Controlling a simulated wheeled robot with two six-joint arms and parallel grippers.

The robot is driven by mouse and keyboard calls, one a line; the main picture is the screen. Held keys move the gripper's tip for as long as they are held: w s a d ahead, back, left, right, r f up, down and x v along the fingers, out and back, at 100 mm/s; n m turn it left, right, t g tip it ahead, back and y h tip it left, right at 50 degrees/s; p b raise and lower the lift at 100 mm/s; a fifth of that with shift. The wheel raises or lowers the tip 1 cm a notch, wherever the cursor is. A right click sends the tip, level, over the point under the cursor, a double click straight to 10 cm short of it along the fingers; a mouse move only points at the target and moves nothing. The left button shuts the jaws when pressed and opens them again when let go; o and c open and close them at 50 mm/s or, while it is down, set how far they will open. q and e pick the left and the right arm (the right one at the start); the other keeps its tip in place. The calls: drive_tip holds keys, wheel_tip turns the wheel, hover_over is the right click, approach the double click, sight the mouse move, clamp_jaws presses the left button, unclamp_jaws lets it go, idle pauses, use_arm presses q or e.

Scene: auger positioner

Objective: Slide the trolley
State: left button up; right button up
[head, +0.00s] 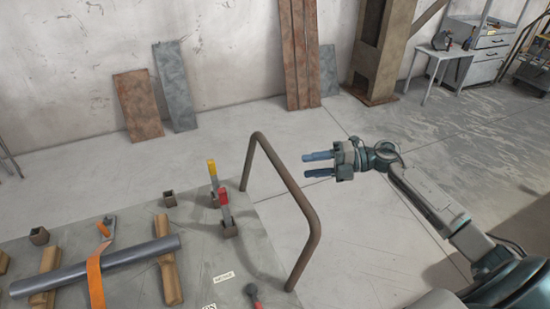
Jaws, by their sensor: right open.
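The trolley appears to be the grey flat deck (190,226) at the lower left, with a brown bent-tube handle (303,207) rising at its right end. Its left and near parts run out of the picture. My right gripper (306,165) is open and empty, its two bluish fingers pointing left toward the handle. It shows just right of the handle's top bar, with a gap between them in the picture; the depth between them is hard to judge. My left gripper is not in view.
On the deck lie a grey pipe (95,267) over wooden blocks (170,279), an orange strap (95,280) and levers with yellow and red tips (224,207). Boards (138,105) lean on the back wall. A post (382,50) and bench (445,56) stand behind. Floor right of the handle is clear.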

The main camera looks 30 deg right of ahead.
sight(280, 170)
drive_tip(key=p+x, duration=0.1)
drive_tip(key=x, duration=0.2)
drive_tip(key=p+x, duration=0.1)
drive_tip(key=x, duration=0.2)
drive_tip(key=r+p+x, duration=0.1)
drive_tip(key=x, duration=0.2)
drive_tip(key=shift+s+a, duration=0.3)
drive_tip(key=shift+s, duration=0.05)
drive_tip(key=shift+p+x, duration=0.45)
drive_tip(key=shift+x, duration=0.35)
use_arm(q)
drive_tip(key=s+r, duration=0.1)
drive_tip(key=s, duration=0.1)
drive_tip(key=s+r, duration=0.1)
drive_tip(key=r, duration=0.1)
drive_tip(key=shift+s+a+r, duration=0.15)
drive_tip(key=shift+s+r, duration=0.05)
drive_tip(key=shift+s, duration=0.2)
use_arm(e)
drive_tip(key=shift+f, duration=0.15)
clamp_jaws()
